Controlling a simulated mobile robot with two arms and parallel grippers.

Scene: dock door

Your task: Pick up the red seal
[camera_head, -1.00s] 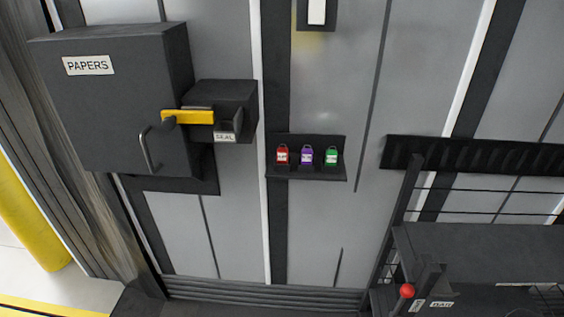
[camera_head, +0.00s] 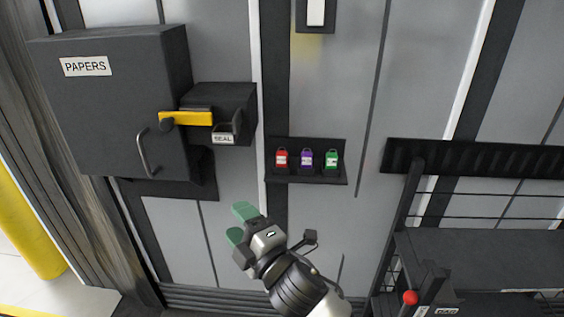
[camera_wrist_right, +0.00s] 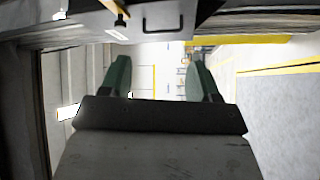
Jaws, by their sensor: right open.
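The red seal (camera_head: 282,158) stands at the left end of a small dark shelf (camera_head: 308,180) on the door, beside a purple seal (camera_head: 306,158) and a green seal (camera_head: 331,159). My right gripper (camera_head: 240,223) is below and left of the shelf in the head view, apart from the seals. Its green fingers are spread with nothing between them, as the right wrist view (camera_wrist_right: 160,75) also shows. The red seal is not recognisable in the right wrist view. My left gripper is not in view.
A dark box labelled PAPERS (camera_head: 100,110) with a yellow latch (camera_head: 188,118) is at the left, next to a smaller box labelled SEAL (camera_head: 235,105). A dark rack (camera_head: 480,255) with a red knob (camera_head: 410,297) stands at the lower right.

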